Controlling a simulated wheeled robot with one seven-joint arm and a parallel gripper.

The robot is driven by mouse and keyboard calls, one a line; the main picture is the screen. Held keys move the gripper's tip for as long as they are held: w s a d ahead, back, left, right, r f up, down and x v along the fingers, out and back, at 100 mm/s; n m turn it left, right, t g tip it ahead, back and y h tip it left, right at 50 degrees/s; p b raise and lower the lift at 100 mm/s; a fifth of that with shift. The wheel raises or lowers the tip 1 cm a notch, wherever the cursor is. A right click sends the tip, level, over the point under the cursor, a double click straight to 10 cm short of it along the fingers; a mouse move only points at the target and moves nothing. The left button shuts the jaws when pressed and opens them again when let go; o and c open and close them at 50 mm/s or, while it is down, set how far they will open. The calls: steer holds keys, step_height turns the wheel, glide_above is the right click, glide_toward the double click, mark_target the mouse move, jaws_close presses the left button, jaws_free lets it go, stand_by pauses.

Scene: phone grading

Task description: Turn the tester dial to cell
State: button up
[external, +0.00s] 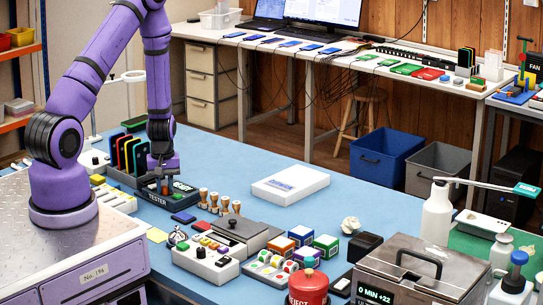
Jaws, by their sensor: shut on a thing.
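The dark tester (157,199), with "TESTER" on its front, sits on the blue mat towards the left. A small lit green display (183,187) shows at its right end. My gripper (164,178) points down over the tester and is shut on the small dial on its top. The fingers mostly hide the dial, so I cannot read its setting or the cell mark.
Upright coloured phones in a rack (128,154) stand close behind and left of my gripper. Wooden-handled stamps (214,201) stand just to its right. A white box (290,184) lies further right. Clear blue mat lies behind it.

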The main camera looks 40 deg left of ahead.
mark_target(165, 187)
steer(key=o, duration=0.9)
steer(key=shift+r, duration=0.1)
step_height(165, 187, up, 11)
steer(key=shift+f, duration=0.2)
steer(key=shift+c, duration=1.3)
step_height(165, 187, down, 11)
steer(key=m, duration=0.5)
steer(key=shift+r+m, duration=0.1)
steer(key=shift+m, duration=0.2)
